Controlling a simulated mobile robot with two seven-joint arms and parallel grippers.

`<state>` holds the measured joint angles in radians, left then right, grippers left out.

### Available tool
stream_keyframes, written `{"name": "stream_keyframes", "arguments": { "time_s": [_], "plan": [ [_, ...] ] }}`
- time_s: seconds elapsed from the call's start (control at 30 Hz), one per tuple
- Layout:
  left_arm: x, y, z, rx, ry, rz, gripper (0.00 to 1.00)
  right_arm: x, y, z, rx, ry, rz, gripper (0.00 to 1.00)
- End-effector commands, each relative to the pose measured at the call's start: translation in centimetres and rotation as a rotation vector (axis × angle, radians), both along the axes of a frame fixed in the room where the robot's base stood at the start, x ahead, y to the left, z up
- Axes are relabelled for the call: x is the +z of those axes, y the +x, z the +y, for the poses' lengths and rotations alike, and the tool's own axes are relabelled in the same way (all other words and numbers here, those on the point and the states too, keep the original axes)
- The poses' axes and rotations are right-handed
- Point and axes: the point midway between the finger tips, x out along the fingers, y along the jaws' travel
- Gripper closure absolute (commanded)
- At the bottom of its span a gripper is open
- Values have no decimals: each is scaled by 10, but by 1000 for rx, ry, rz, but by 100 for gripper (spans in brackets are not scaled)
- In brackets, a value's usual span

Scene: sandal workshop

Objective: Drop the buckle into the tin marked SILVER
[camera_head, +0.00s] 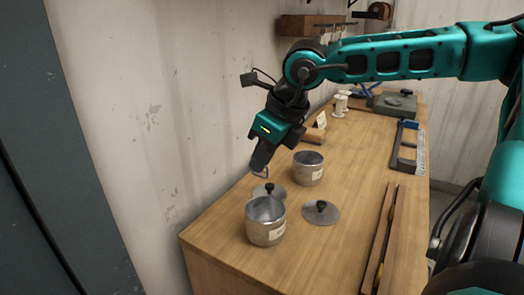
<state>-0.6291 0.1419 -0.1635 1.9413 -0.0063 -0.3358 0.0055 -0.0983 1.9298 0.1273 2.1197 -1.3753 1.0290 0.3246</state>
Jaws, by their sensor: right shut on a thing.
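My right gripper (262,160) points down above the left end of the workbench, shut on the buckle (261,174), a small silvery loop that shows only partly under the fingertips. The gripper is not directly over either opening. My left gripper is not in view.
Two lids with black knobs lie on the wooden bench (330,245), one lid (320,214) right of the front tin and another lid (270,192) behind it. A long wooden tray (381,240) lies at the right. The wall (150,150) is close on the left.

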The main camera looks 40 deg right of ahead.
Motion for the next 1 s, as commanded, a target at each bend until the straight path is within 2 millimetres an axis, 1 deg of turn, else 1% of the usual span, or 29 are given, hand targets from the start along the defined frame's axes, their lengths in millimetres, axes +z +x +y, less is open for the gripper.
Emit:
{"name": "stream_keyframes", "arguments": {
  "time_s": [0.03, 0.2, 0.3, 0.53, 0.57, 0.83, 1.0],
  "plan": [
    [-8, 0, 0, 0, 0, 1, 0, -11, 0, 0, 0, 0, 2, 100],
    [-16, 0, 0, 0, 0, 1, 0, -26, 0, 0, 1, -1, 1, 100],
    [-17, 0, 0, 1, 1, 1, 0, -29, 0, 0, 1, -1, 0, 100],
    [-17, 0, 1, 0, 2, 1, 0, -29, 0, 0, 1, -1, 0, 100],
    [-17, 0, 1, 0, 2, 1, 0, -29, 0, 0, 1, 0, 0, 91],
    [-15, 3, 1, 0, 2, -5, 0, -29, 0, 0, 0, 0, 1, 65],
    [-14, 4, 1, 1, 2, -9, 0, -29, 0, 0, 0, 0, 1, 64]
  ]
}}
